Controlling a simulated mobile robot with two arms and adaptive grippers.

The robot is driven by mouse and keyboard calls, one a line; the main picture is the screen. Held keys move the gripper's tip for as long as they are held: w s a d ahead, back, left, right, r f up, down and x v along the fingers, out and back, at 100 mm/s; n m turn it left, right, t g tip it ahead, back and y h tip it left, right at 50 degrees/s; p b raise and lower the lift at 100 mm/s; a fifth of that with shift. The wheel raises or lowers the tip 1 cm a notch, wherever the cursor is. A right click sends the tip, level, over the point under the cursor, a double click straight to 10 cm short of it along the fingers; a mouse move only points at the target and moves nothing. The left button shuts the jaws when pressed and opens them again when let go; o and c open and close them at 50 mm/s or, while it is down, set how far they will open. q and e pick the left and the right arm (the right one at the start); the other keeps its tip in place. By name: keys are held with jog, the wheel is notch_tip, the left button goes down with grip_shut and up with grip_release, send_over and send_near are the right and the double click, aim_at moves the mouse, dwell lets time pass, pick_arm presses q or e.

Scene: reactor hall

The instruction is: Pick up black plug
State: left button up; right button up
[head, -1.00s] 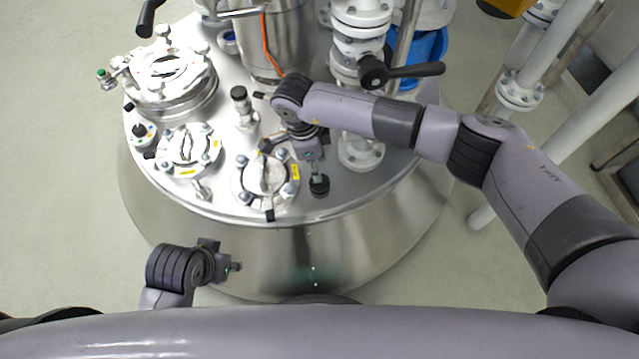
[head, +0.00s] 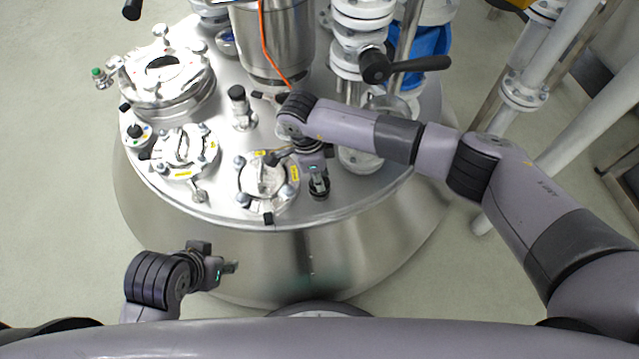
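A black plug (head: 319,191) stands at the front edge of the steel vessel lid, right of the front flanged port. My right gripper (head: 318,181) points down at it, with its fingertips at the plug's top and partly covering it. I cannot tell whether the fingers are closed on it. My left gripper (head: 232,267) hangs in front of the vessel at the lower left, away from the lid, with nothing seen in it. Its finger opening is too small to tell.
The vessel lid (head: 225,205) carries a front port (head: 264,180), a second port (head: 186,150), a large hatch (head: 165,85) and a black-capped fitting (head: 238,95). A white pipe stack (head: 360,40) with a black-handled valve (head: 415,65) stands behind my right arm.

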grip_shut()
jog(key=shift+r, duration=0.15)
